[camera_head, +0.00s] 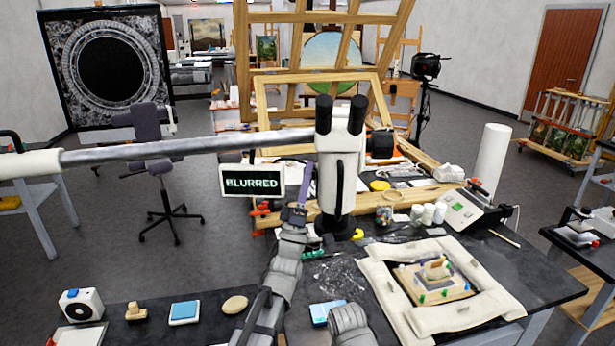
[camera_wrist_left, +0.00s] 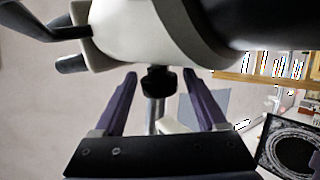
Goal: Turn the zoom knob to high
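The white microscope (camera_head: 340,160) with two black eyepieces hangs on a long boom arm (camera_head: 190,148). A sign (camera_head: 252,181) beside it reads BLURRED. In the left wrist view a small black ribbed knob (camera_wrist_left: 158,80) sits under the microscope's white body (camera_wrist_left: 165,30). My left gripper (camera_head: 294,211) is at the microscope's left side; in its wrist view the purple fingers (camera_wrist_left: 159,73) are open, one on each side of the knob, with gaps visible. The knob's setting cannot be read. My right gripper is not in view.
A gilt fragment (camera_head: 437,268) lies within pale cushions (camera_head: 460,320) on the dark table. Jars (camera_head: 428,213), a paper roll (camera_head: 492,155) and a device with a green display (camera_head: 459,206) stand behind. A blue pad (camera_head: 184,312) and oval stone (camera_head: 235,305) lie at front left.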

